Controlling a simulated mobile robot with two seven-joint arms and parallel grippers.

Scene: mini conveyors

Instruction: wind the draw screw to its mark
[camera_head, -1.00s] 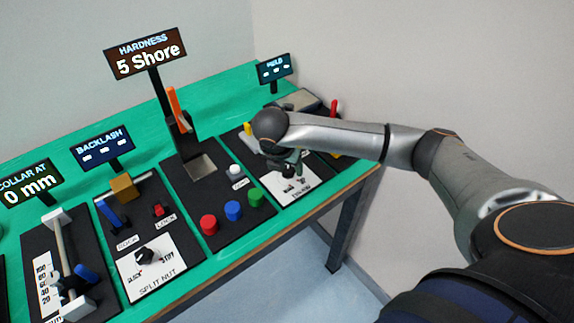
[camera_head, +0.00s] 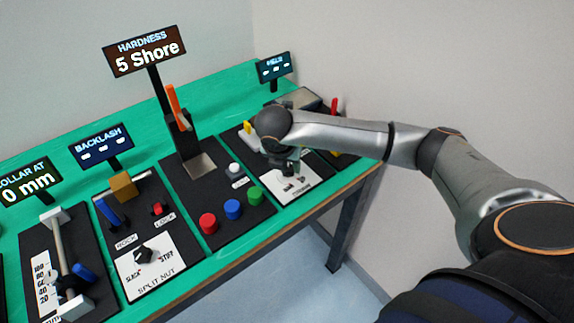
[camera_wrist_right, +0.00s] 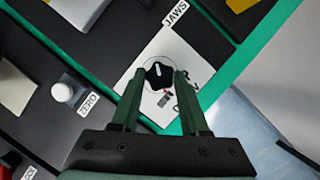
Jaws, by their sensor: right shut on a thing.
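My right gripper (camera_head: 287,167) is over the white plate (camera_head: 303,187) of the right-hand panel. In the right wrist view its two green fingers (camera_wrist_right: 157,84) point down at that plate. They are shut on a black knob (camera_wrist_right: 158,74) with a white pointer line. At the far left, a pale rod unit (camera_head: 58,240) carries a blue handle (camera_head: 84,271) beside a numbered scale. The display behind it (camera_head: 27,183) reads "COLLAR AT 0 mm". I cannot tell which part is the draw screw. My left gripper is not in view.
The hardness panel has red (camera_head: 208,223), blue (camera_head: 232,209) and green (camera_head: 254,195) buttons and a white ZERO button (camera_wrist_right: 62,92). A split nut knob (camera_head: 143,254) is further left. A yellow part (camera_head: 248,133) and red lever (camera_head: 334,106) stand near my gripper. The wall is close behind.

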